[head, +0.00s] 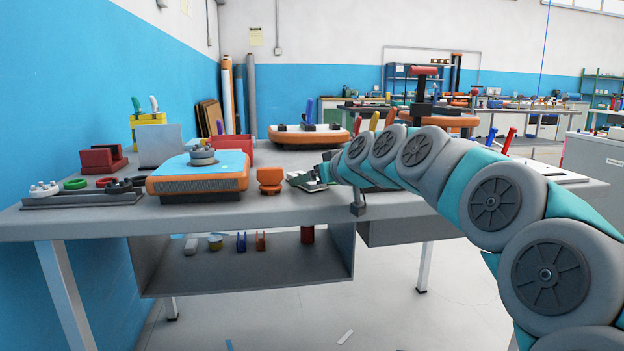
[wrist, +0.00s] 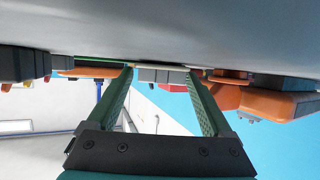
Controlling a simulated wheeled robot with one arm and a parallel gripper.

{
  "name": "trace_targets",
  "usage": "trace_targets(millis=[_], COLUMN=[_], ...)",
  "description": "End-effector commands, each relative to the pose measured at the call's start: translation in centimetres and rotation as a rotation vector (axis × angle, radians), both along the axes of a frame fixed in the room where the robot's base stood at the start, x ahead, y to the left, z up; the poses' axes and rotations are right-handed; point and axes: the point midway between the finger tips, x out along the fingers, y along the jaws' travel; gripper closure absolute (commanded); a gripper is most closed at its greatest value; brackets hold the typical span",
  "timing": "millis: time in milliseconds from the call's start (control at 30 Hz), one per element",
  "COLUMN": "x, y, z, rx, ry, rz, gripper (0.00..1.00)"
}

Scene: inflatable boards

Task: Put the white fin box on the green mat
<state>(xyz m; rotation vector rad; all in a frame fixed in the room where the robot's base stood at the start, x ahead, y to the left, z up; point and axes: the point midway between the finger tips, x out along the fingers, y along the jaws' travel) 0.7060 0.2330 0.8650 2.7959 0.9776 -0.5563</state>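In the wrist view, a pale grey-white box, which looks like the white fin box (wrist: 162,75), sits between the tips of my gripper (wrist: 160,74). The two green fingers stand apart on either side of it, with what looks like a narrow gap; contact is hard to judge. A thin green edge, likely the green mat (wrist: 112,59), shows right by the box. In the head view, the green mat (head: 302,184) lies near the bench's front edge, with something whitish over it. My gripper (head: 321,175) is low at its right side, mostly hidden by my arm.
An orange holder (head: 270,180) stands just left of the mat. An orange-and-blue board (head: 198,178) lies further left, and another orange-edged board (head: 308,136) lies behind. Coloured upright pieces (head: 374,121) stand behind my arm. The grey bench (head: 240,210) has bare room along its front.

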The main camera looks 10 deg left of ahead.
Motion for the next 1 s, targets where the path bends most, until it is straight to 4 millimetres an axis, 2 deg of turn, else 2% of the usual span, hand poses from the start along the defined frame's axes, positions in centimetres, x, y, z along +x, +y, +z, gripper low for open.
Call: trace_targets(millis=[267,367,800,1000], x=[0.0,-0.6,-6.3,-8.1], y=[0.0,-0.5,-5.1,-6.5], z=[0.5,0.7,3.8,4.6], rx=[0.000,0.000,0.002,0.000], ry=[0.000,-0.001,-0.004,0.000], rz=[0.000,-0.001,-0.003,0.000], gripper=[0.16,0.16,0.16,0.16])
